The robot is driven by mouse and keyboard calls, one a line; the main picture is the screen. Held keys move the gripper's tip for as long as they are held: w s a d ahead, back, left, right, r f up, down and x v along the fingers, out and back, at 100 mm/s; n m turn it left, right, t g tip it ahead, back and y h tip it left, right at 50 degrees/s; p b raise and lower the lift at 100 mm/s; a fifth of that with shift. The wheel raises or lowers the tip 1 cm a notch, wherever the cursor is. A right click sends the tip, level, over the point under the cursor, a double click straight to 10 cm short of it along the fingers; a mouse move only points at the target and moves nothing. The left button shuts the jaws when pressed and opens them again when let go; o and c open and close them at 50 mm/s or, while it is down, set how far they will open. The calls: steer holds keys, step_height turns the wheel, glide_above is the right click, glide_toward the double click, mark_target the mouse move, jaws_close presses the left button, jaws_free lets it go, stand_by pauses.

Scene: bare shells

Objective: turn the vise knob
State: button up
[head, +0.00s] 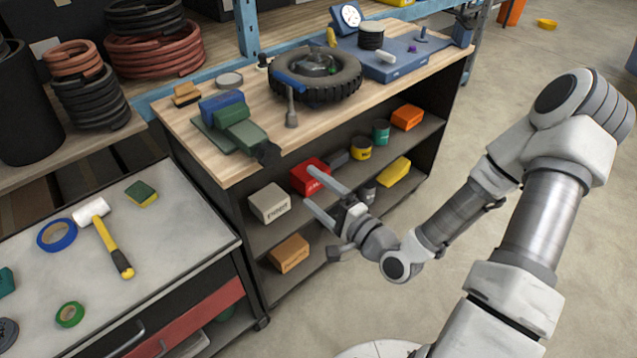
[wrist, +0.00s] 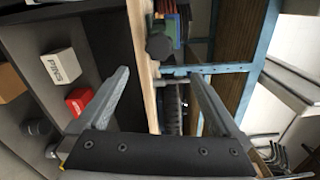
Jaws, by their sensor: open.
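A green vise (head: 240,130) with a blue part sits at the front left of the wooden workbench. Its dark knob (head: 266,153) juts out over the bench's front edge. In the wrist view the knob (wrist: 160,46) shows as a dark round end at top centre, with part of the green vise behind it. My gripper (head: 310,189) is open and empty, in front of the bench, to the right of and below the knob in the head view. In the wrist view the knob lies beyond and between the spread fingers (wrist: 158,76), apart from both.
A tire (head: 345,85) and an upright grey tool (head: 291,108) stand right of the vise. The workbench (head: 190,150) has shelves below holding boxes and cans, including a red box (head: 308,177). A grey cart (head: 170,240) with a hammer stands at left. Floor is clear at right.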

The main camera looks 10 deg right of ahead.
steer(key=shift+s+d+p, duration=0.25)
steer(key=shift+s+p, duration=0.2)
stand_by(0.4)
step_height(320, 180, down, 3)
steer(key=w+d+n+g+h, duration=0.1)
steer(key=d+n+g+h, duration=0.1)
steer(key=n+g+h, duration=0.45)
steer(key=d+r+n+h, duration=0.3)
steer(key=d+r+n, duration=0.2)
steer(key=d+r, duration=0.15)
steer(key=s+a+r+n+g, duration=0.1)
steer(key=s+a+r+g, duration=0.1)
steer(key=s+r, duration=1.4)
steer(key=s+g, duration=0.1)
steer(key=s, duration=0.2)
steer(key=shift+s+r+n, duration=0.25)
steer(key=shift+n, duration=0.1)
steer(key=shift+h, duration=0.25)
